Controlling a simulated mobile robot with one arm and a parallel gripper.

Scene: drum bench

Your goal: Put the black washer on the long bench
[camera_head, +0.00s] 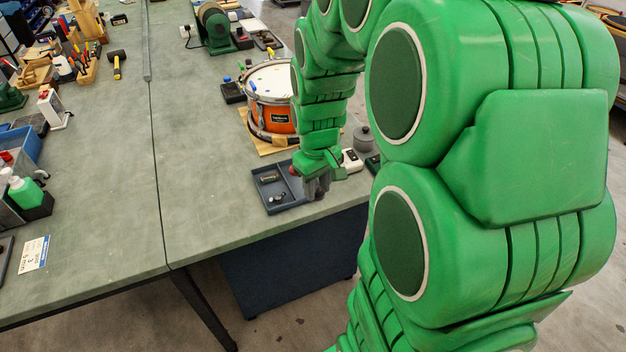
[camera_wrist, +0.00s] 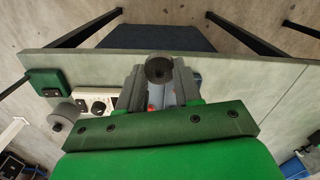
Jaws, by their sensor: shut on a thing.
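The black washer (camera_wrist: 159,69) is a dark ring with a small central hole, held between the fingertips of my gripper (camera_wrist: 160,82) in the wrist view. In the head view my gripper (camera_head: 316,187) hangs near the bench's front edge, just right of a shallow tray; the washer cannot be made out there. The long bench (camera_head: 215,215) has a grey-green top. The washer appears above this top, close to its edge, but I cannot tell its exact height or whether it touches anything.
The blue-grey tray (camera_head: 292,206) holds a few small parts. An orange drum (camera_head: 268,117) stands behind it. A white device (camera_head: 351,160) and a grey lidded pot (camera_head: 362,139) stand right of my gripper. The bench top left of the tray is clear.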

